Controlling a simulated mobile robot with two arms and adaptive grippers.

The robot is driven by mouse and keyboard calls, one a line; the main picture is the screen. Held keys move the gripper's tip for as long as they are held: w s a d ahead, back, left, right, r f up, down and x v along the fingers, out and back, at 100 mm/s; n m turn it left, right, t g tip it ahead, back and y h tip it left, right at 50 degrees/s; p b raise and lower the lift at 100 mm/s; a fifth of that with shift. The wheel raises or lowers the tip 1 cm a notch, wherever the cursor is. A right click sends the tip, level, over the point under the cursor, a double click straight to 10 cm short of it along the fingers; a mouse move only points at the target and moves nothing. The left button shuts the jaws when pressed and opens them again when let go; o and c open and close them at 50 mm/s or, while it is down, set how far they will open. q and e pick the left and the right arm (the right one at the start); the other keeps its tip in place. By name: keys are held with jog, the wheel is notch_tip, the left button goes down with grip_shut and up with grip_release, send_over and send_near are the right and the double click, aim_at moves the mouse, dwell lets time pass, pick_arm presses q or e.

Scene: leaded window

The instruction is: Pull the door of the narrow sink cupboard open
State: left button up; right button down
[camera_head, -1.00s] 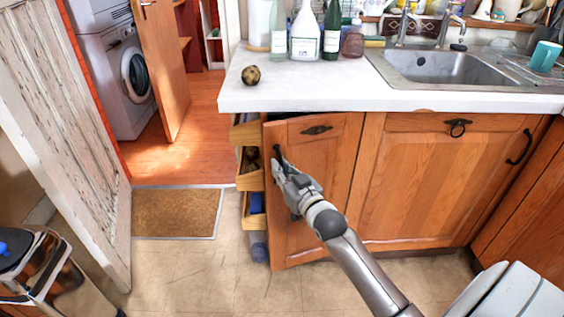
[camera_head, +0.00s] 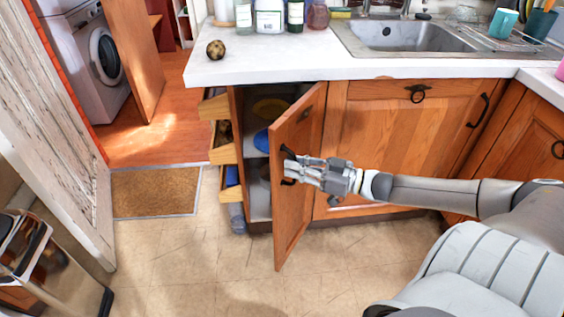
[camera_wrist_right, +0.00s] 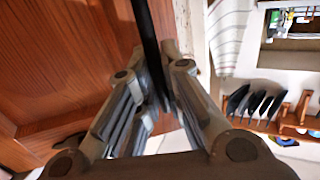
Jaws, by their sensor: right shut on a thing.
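The narrow sink cupboard's wooden door (camera_head: 296,200) stands partly open in the head view, swung out toward me and hinged on its right side. Its dark handle (camera_head: 288,154) is near the door's free edge. My right gripper (camera_head: 294,170) is at this handle. In the right wrist view my right gripper (camera_wrist_right: 162,95) is shut on the dark handle bar (camera_wrist_right: 151,45), with the wooden door (camera_wrist_right: 60,60) to the left. Inside the cupboard, a blue thing (camera_head: 262,140) shows behind the door edge; the rest is partly hidden. My left gripper is not in view.
Open wooden side drawers (camera_head: 222,152) stick out left of the cupboard. The white counter (camera_head: 270,66) with a sink (camera_head: 410,36) lies above. A brown doormat (camera_head: 155,192) lies at left. The tiled floor (camera_head: 190,265) in front of the door is clear.

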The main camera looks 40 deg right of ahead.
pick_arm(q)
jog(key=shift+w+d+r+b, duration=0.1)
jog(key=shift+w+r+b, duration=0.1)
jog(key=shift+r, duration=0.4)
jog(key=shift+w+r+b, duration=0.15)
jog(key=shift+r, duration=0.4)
pick_arm(e)
jog(key=s+d+n+g+y, duration=0.4)
jog(key=s+d+y, duration=0.1)
jog(key=s+d, duration=0.4)
jog(key=shift+s+d+g, duration=0.25)
jog(key=shift+d+g, duration=0.05)
jog(key=shift+d, duration=0.05)
jog(key=shift+r, duration=0.1)
jog(key=c, duration=1.5)
grip_release()
jog(key=shift+c, duration=0.2)
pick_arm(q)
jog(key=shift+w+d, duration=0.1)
pick_arm(e)
jog(key=v, duration=1.2)
